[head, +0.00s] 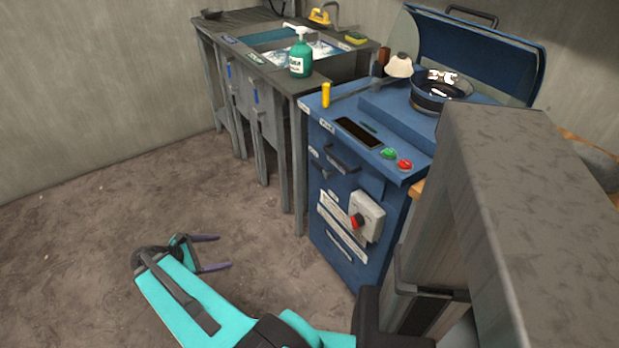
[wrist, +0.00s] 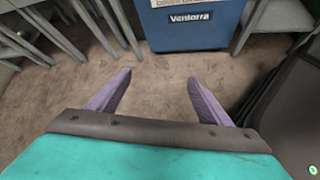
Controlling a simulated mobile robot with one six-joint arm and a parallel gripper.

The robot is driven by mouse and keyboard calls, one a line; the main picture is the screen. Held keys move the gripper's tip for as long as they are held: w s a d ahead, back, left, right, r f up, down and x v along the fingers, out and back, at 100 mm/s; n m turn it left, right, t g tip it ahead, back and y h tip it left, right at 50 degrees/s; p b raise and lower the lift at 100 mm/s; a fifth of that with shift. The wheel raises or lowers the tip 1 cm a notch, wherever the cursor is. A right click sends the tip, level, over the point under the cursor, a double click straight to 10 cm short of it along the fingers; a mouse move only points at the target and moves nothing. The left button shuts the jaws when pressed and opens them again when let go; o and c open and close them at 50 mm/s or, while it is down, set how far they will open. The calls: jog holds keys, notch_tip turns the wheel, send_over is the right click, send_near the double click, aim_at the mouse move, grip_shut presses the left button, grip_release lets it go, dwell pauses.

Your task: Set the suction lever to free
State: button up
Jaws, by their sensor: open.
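A short yellow lever (head: 326,94) stands upright at the left edge of the blue machine's top (head: 345,108) in the head view. It looks like the suction lever. Small white labels sit on the machine's edge on either side of its base, too small to read. My gripper (head: 224,252) is low over the floor to the left of the machine, well apart from the lever. Its two purple fingers are spread with nothing between them. In the wrist view my gripper (wrist: 158,80) faces bare floor, and the lever is out of that view.
The machine carries a dark bowl (head: 440,90), green (head: 388,153) and red (head: 404,165) buttons, and a red-knobbed box (head: 366,216) on its front. A sink bench (head: 270,75) with a green soap bottle (head: 300,56) stands left. A grey cabinet (head: 540,190) blocks the right. Floor is clear at left.

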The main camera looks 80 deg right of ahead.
jog(key=s+d+r+n+g+h+b, duration=0.1)
jog(key=s+d+r+g+b, duration=0.2)
jog(key=d, duration=0.4)
jog(key=s+d+r+h+b, duration=0.2)
jog(key=s+d+r+b, duration=0.15)
jog(key=d, duration=0.25)
jog(key=n+g+b, duration=0.1)
jog(key=g+b, duration=0.3)
jog(key=b, duration=0.2)
send_near(316, 164)
jog(key=v, duration=0.6)
jog(key=shift+a+f+h, duration=0.25)
jog(key=shift+f+h, duration=0.15)
jog(key=shift+s, duration=0.2)
jog(key=shift+b+x, duration=1.4)
jog(key=shift+x, duration=5.45)
jog(key=c, duration=1.5)
